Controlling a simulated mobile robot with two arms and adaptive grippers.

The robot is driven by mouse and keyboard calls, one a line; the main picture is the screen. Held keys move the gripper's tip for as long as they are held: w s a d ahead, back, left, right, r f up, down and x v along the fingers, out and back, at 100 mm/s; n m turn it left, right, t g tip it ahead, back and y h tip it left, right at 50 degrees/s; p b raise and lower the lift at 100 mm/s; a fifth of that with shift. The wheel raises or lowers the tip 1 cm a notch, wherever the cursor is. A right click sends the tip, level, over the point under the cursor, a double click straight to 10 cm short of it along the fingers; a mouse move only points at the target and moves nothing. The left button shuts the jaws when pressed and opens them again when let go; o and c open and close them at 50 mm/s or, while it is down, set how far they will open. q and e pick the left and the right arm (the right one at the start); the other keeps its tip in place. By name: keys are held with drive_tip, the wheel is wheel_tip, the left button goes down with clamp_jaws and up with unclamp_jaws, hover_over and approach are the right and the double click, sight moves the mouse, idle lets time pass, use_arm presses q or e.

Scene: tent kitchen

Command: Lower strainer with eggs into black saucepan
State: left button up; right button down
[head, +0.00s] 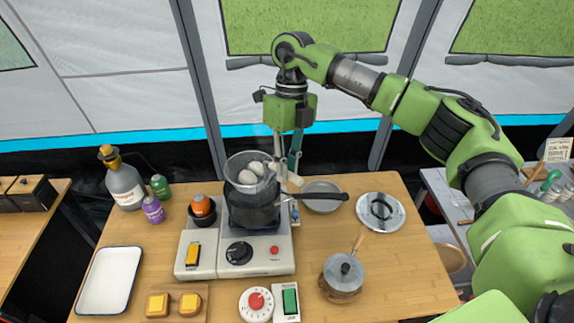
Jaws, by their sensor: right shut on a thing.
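The strainer (236,167) with white eggs (252,171) in it is directly over the black saucepan (252,211). From this angle I cannot tell whether its lower part is inside the pan. My right gripper (288,150) comes down from above on the strainer's right side and is shut on the strainer, with the fingers partly hidden. The black saucepan stands on the white stove unit (262,260), its handle pointing right. My left gripper is not in view.
A steel bowl (320,204) sits behind the pan handle, and a round lid (381,211) lies to the right. A small lidded pot (343,273) stands front right. Bottles (122,187), an orange item (201,206) and a white tray (109,281) are left. A red-knobbed timer (256,304) is in front.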

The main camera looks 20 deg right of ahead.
drive_tip(key=w+d+b+x, duration=0.1)
drive_tip(key=w+b+x, duration=0.1)
drive_tip(key=b+x, duration=0.4)
drive_tip(key=shift+x, duration=2.3)
drive_tip(key=shift+d+f+b, duration=0.1)
drive_tip(key=shift+f+b, duration=0.5)
drive_tip(key=shift+f, duration=0.05)
drive_tip(key=c, duration=2)
unclamp_jaws()
drive_tip(key=shift+w, duration=0.1)
drive_tip(key=shift+o, duration=0.2)
drive_tip(key=v, duration=1.2)
drive_tip(key=shift+f, duration=0.15)
